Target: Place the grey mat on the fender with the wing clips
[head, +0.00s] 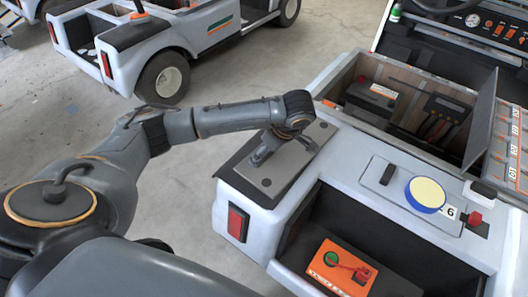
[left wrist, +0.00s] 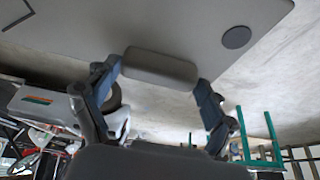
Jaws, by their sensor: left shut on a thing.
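The grey mat (head: 285,165), a flat panel with dark round spots, is over the black-topped rear fender (head: 236,168) of the near cart. It covers most of that black top; I cannot tell whether it rests flat on it. In the left wrist view, the left gripper (left wrist: 160,75) is shut on a rounded grey grip block (left wrist: 160,66) on the mat, whose face (left wrist: 190,28) fills the top with one dark disc (left wrist: 236,37). I cannot make out wing clips. My right gripper is out of view.
Right of the mat, the cart's white deck carries a blue-rimmed yellow disc (head: 425,193), a black handle (head: 387,174) and a red knob (head: 475,218). An open bay (head: 405,105) lies behind. An orange box (head: 340,268) sits in the lower recess. Another cart (head: 130,40) stands beyond clear floor.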

